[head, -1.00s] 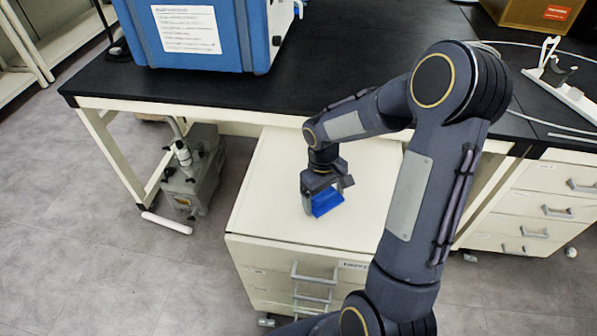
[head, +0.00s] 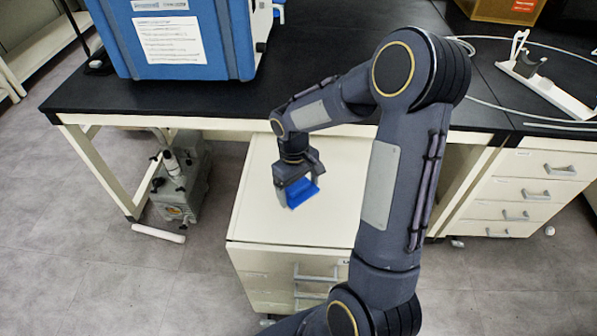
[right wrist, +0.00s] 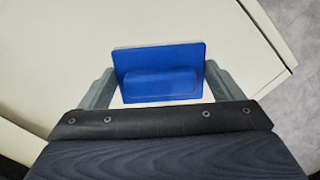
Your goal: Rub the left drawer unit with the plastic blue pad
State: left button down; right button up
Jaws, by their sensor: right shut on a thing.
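The left drawer unit (head: 258,222) is a white cabinet with a flat top and grey handles, standing partly under the black bench. My right gripper (head: 297,192) is over its top, toward the left side, shut on the plastic blue pad (head: 302,194). In the right wrist view the blue pad (right wrist: 160,72) sits between the two grey fingers, against the white top. The pad appears to be at or very near the surface; exact contact cannot be told. My left gripper is not in view.
A blue machine (head: 190,40) stands on the black bench (head: 330,50). A second drawer unit (head: 520,190) is at the right. A pump-like device (head: 180,185) is on the floor at the left. A white holder (head: 545,85) lies on the bench at the right.

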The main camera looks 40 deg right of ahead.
jog(key=shift+r+p, duration=1.25)
jog(key=shift+r, duration=0.7)
